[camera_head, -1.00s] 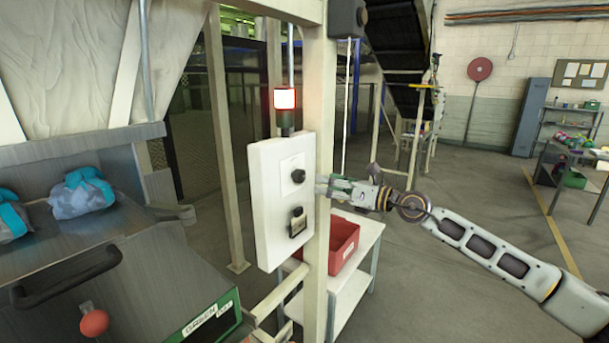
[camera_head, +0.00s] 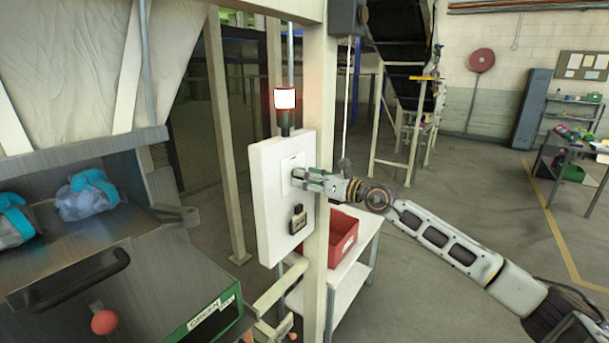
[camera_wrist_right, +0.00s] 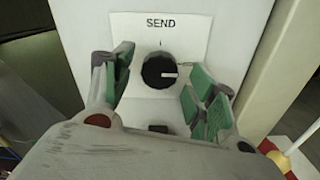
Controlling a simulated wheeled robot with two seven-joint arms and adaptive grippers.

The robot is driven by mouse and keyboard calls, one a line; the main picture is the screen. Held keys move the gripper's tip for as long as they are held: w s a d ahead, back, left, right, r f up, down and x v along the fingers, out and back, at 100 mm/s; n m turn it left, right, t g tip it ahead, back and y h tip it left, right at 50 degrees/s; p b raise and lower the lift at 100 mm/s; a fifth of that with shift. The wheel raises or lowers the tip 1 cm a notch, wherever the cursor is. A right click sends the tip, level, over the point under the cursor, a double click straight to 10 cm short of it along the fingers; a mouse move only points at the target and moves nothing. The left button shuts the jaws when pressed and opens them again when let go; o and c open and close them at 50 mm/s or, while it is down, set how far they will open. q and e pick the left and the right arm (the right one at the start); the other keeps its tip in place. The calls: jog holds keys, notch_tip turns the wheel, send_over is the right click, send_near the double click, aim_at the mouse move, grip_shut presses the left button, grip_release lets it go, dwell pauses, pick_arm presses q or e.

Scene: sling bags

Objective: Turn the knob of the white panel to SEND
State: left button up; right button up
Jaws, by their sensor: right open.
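The white panel (camera_head: 272,210) is fixed to a cream post in the head view. In the right wrist view its black knob (camera_wrist_right: 160,71) sits below a white label reading SEND (camera_wrist_right: 161,24). The knob's white pointer line points right, while the label's small tick is straight above the knob. My right gripper (camera_head: 300,178) is at the panel's upper part and covers the knob in the head view. In the right wrist view the right gripper (camera_wrist_right: 160,88) is open, with one green-padded finger on each side of the knob, apart from it. My left gripper is not in view.
A dark padlock-like part (camera_head: 298,219) is on the panel below the knob. A lit red-white lamp (camera_head: 285,99) stands above the panel. A red bin (camera_head: 343,241) sits on a white table behind the post. A metal chute with blue-and-grey bags (camera_head: 86,198) is at left.

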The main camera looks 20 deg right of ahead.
jog(key=shift+w+a, duration=0.4)
jog(key=shift+w, duration=0.05)
jog(key=c, duration=1)
jog(key=shift+c, duration=0.2)
